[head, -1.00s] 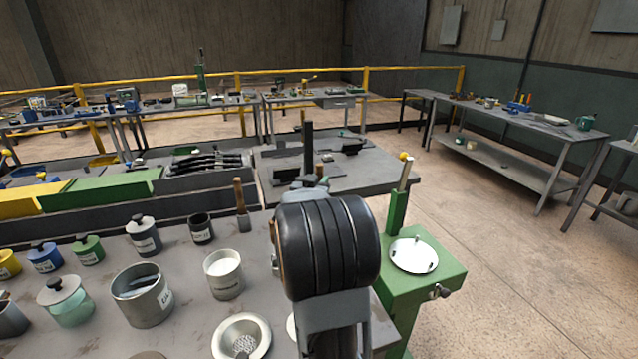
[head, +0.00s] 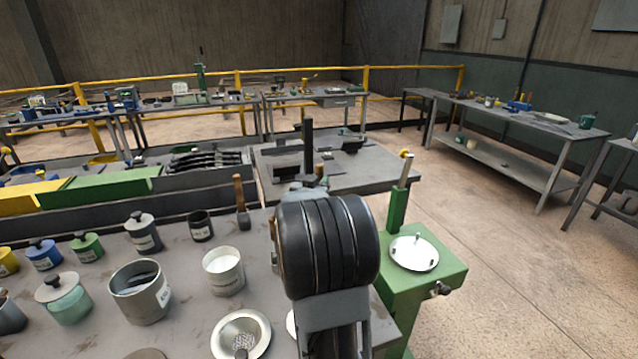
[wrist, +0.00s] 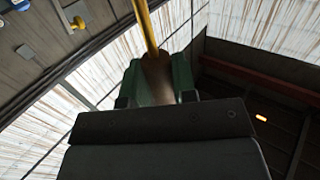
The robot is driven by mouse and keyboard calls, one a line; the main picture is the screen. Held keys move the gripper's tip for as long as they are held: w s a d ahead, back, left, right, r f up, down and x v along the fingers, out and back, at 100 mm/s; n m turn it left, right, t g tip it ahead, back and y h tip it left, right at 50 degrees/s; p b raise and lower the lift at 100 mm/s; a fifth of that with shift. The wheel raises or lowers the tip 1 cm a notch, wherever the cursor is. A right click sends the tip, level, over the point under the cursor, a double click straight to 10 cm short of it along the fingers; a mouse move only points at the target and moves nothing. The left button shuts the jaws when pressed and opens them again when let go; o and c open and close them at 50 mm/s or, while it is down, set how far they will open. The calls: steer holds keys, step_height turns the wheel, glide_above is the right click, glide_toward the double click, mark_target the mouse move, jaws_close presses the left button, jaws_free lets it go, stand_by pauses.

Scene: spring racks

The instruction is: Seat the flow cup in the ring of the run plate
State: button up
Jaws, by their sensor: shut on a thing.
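My gripper (wrist: 158,84) has green fingers, shut on a brown thing (wrist: 157,70) in the wrist view. A thin yellow rod runs up from behind or out of it; I cannot tell which. I cannot make out whether the held thing is the flow cup. In the head view my black wrist hides most of the gripper. A green stand (head: 432,268) at the bench's right end has an upright post and carries a round pale metal plate (head: 413,253) with small pins. I cannot tell whether this is the run plate, and I see no clear ring.
The near bench (head: 190,290) holds several lidded pots, a grey can (head: 140,305), a white-filled can (head: 223,285) and a steel dish (head: 240,345). A brush with a wooden handle (head: 239,190) stands behind. Green and yellow bins lie beyond. The floor right of the stand is clear.

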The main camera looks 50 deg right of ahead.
steer(key=shift+f+b, duration=0.95)
steer(key=shift+f, duration=0.25)
steer(key=o, duration=0.9)
steer(key=shift+o, duration=0.2)
steer(key=shift+r, duration=0.1)
